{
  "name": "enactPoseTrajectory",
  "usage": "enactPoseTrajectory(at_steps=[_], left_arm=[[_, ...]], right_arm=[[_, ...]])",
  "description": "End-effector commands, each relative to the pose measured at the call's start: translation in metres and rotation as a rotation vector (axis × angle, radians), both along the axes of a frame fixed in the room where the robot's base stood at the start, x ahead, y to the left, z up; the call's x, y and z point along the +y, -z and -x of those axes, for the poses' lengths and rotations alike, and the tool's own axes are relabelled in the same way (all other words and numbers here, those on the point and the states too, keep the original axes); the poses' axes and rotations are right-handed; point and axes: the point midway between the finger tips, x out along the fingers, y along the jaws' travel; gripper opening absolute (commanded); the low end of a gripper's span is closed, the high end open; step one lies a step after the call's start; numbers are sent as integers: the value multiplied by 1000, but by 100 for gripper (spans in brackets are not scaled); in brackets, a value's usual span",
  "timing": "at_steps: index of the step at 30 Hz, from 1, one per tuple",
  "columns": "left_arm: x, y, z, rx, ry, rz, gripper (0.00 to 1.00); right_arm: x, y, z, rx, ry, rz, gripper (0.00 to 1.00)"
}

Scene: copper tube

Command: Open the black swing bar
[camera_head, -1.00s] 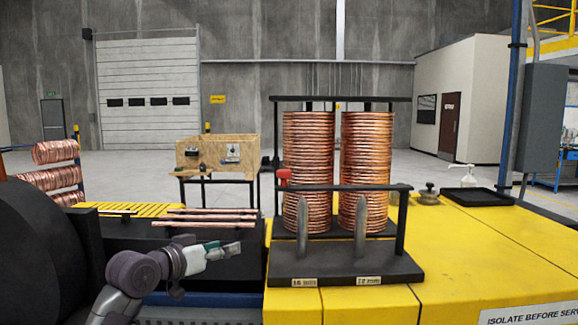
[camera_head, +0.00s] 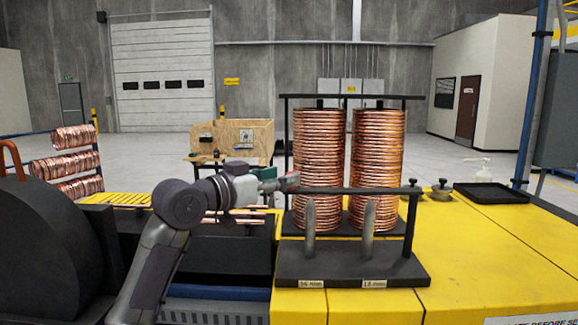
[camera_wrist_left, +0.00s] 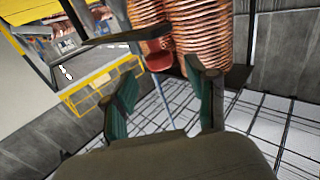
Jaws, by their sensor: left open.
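The black swing bar (camera_head: 350,190) runs level across the front of the two copper coil stacks, closed between the rack's ends. Its red handle (camera_head: 291,181) is at the left end, partly hidden by my left gripper (camera_head: 276,182). In the left wrist view, the red handle (camera_wrist_left: 160,62) lies between and just beyond the open green-padded fingertips of my gripper (camera_wrist_left: 162,76). The bar (camera_wrist_left: 110,42) crosses the upper part of that view. The gripper looks empty; I cannot tell whether a finger touches the handle. My right gripper is not in view.
Two copper coil stacks (camera_head: 320,155) (camera_head: 377,150) stand close behind the bar on a black base (camera_head: 350,270). Two grey pegs rise in front. Loose copper tubes lie left of the rack. The yellow top (camera_head: 480,245) at right is mostly clear.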

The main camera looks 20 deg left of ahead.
Motion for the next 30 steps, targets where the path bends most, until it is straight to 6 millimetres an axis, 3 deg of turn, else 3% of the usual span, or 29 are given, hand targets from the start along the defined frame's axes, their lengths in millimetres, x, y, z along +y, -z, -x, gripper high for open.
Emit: enactPoseTrajectory(at_steps=[6,17,27,30], left_arm=[[-12,-1,-22,2,1,1,57],[-15,1,-26,0,-1,-1,57],[-14,1,-26,1,-1,0,2],[-14,1,-26,1,-1,0,0]], right_arm=[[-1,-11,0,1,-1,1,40],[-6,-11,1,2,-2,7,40],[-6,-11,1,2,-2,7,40],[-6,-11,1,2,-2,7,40]])
